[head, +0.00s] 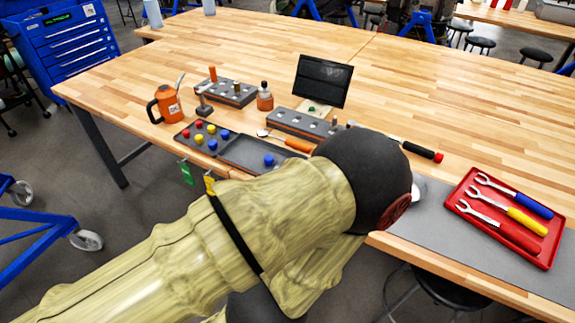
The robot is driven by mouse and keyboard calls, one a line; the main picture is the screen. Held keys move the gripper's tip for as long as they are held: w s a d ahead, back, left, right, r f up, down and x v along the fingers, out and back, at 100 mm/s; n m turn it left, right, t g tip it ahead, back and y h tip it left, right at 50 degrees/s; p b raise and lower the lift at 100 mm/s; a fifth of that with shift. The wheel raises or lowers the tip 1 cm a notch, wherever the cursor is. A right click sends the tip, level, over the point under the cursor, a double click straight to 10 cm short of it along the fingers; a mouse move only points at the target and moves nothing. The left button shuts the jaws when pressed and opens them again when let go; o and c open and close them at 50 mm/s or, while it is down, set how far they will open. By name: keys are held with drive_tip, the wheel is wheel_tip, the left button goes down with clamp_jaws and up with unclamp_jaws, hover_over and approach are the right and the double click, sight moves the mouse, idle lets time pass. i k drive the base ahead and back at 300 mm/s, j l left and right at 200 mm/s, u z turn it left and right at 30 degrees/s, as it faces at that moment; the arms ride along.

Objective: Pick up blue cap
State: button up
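In the head view, a dark tray (240,151) lies near the table's front edge. A blue cap (269,160) sits alone in its right compartment. The left compartment holds several red, yellow and blue caps; one blue cap (212,144) is near its front right and another blue cap (224,134) is near its right side.
Orange oil can (168,104), small bottle (265,97), grey holed blocks (228,92) and a dark screen (323,82) stand behind the tray. An orange-handled tool (299,145) lies right of it.

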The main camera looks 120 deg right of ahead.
sight(268, 159)
drive_tip(key=z, duration=4.25)
drive_tip(key=u, duration=4.2)
drive_tip(key=z, duration=3.95)
